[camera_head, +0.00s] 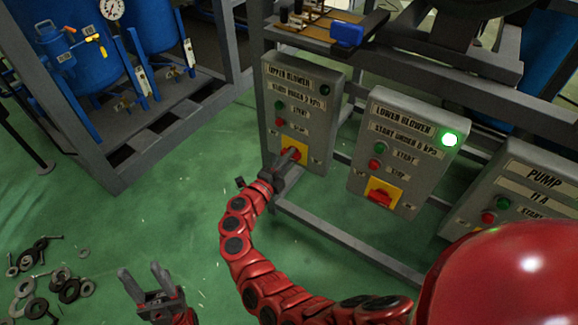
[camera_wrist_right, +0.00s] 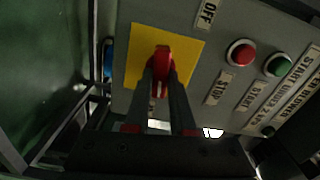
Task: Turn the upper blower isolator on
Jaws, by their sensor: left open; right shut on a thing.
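The upper blower box (camera_head: 312,97) is a grey panel on the frame, with a dark lamp at its top right. Its isolator is a red handle (camera_wrist_right: 162,62) on a yellow plate (camera_wrist_right: 190,50), low on the box. My right gripper (camera_head: 285,162) reaches the handle, and in the right wrist view its fingers (camera_wrist_right: 163,82) are closed on either side of it. The OFF label (camera_wrist_right: 208,14) is beside the plate; the other label is partly hidden by the fingers. My left gripper (camera_head: 145,285) is open and empty, low at the left, away from the boxes.
The lower blower box (camera_head: 400,150), with a lit green lamp, stands to the right, then the pump box (camera_head: 525,195). Blue tanks (camera_head: 60,70) stand in a grey frame at the left. Washers and bolts (camera_head: 40,280) lie on the green floor.

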